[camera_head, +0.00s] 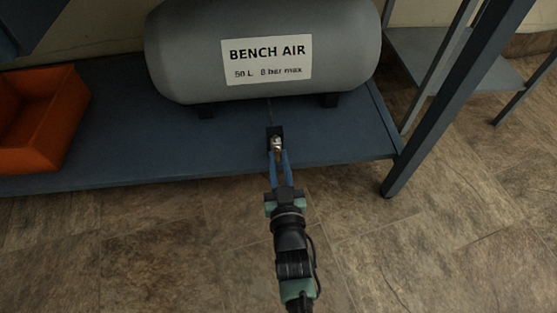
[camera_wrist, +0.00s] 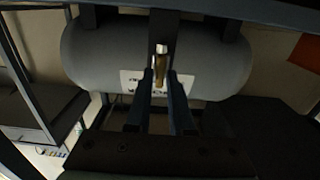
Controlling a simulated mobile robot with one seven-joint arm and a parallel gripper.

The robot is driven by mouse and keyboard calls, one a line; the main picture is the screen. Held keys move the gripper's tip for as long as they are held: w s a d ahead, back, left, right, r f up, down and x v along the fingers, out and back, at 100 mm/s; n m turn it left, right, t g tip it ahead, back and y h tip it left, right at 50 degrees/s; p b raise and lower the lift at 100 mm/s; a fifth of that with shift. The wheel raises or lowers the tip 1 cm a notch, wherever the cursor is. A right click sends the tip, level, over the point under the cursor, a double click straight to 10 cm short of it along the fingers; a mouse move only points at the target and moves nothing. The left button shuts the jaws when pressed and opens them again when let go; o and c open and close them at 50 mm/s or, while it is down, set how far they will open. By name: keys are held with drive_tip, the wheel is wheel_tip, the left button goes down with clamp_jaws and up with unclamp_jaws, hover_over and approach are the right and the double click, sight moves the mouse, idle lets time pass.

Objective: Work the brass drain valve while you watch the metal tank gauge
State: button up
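The brass drain valve (camera_head: 277,143) sits at a small black block (camera_head: 275,131) near the front edge of the blue shelf, below the grey tank (camera_head: 190,50). In the wrist view, the valve (camera_wrist: 162,68) shows as a brass stem with a pale tip. My gripper (camera_head: 277,153) reaches it from the front, with one blue finger on each side. In the wrist view, the fingertips (camera_wrist: 161,76) flank the brass closely. I cannot tell whether they press on it. I make out no metal tank gauge in either view.
The tank stands on the blue shelf (camera_head: 110,155) and bears a white "BENCH AIR" label (camera_head: 267,62). An orange bin (camera_head: 40,120) is at the shelf's left. A blue post (camera_head: 450,100) rises at the right. The tiled floor (camera_head: 150,240) in front is clear.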

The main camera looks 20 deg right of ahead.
clamp_jaws()
drive_tip(key=shift+r+n+p, duration=0.2)
drive_tip(key=shift+n+p, duration=0.7)
drive_tip(key=shift+n, duration=0.1)
drive_tip(key=n, duration=0.1)
drive_tip(key=n+p, duration=0.1)
drive_tip(key=n, duration=0.1)
drive_tip(key=shift+a+f, duration=0.15)
drive_tip(key=shift+f, duration=0.1)
drive_tip(key=shift+o, duration=2.3)
unclamp_jaws()
